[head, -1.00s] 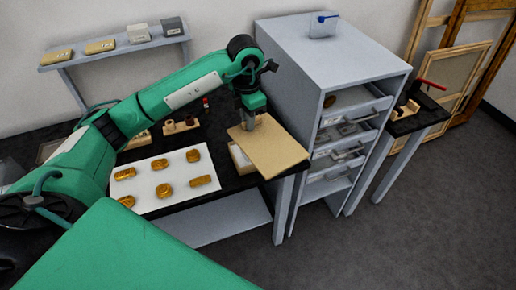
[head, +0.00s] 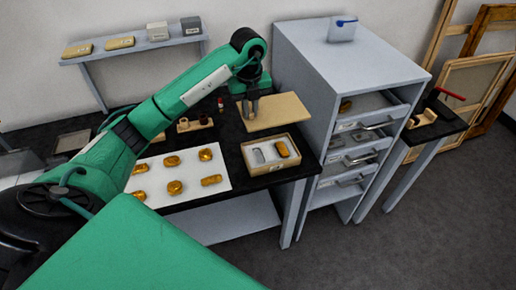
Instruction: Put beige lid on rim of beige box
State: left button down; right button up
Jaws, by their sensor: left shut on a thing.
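The beige lid (head: 277,112) is a flat, roughly level panel behind the beige box (head: 260,171) on the black table. My left gripper (head: 250,112) points down and is shut on the lid at its left edge. Whether the lid touches the table or hangs just above it, I cannot tell. The box is open at the top, with its whole rim showing. Inside are a grey shape on the left and a gold piece (head: 282,149) on the right. The lid is apart from the rim. My right gripper is not in view.
A white sheet (head: 200,184) with several gold pieces lies left of the box. A grey drawer cabinet (head: 345,60) stands close on the right, some drawers pulled out. Small wooden holders (head: 195,124) stand behind the sheet. A wall shelf (head: 130,48) holds several blocks.

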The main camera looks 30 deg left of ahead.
aim_at(251, 122)
pick_arm(q)
notch_tip(251, 122, down, 17)
jog(key=p, duration=0.5)
jog(key=shift+f, duration=0.15)
jog(key=c, duration=1.4)
grip_release()
jog(key=shift+r+b, duration=2.25)
jog(key=shift+r, duration=3.8)
